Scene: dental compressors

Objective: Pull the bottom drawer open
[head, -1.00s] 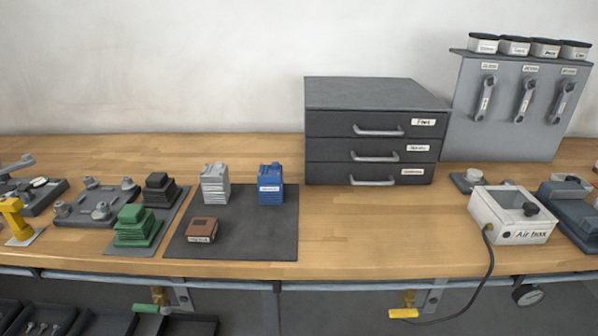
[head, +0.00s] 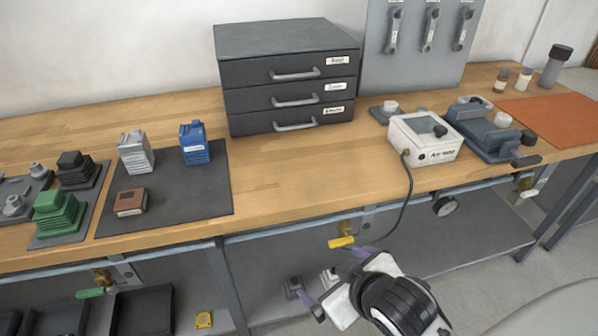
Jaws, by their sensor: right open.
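A dark grey cabinet (head: 289,77) with three drawers stands at the back of the wooden bench, top centre. Its bottom drawer (head: 291,119) looks shut and has a light bar handle (head: 296,126) and a white label on the right. My right gripper (head: 337,277) comes in at the lower centre, in front of and below the bench edge. It is open, with no object visible between its fingers, and is well away from the drawer handle. My left gripper is not in view.
A white air box (head: 424,138) with a hose stands right of the cabinet. A dark mat (head: 178,196) with small blocks lies to the left. The wood in front of the drawers is clear. A yellow valve handle (head: 341,242) hangs below the bench edge.

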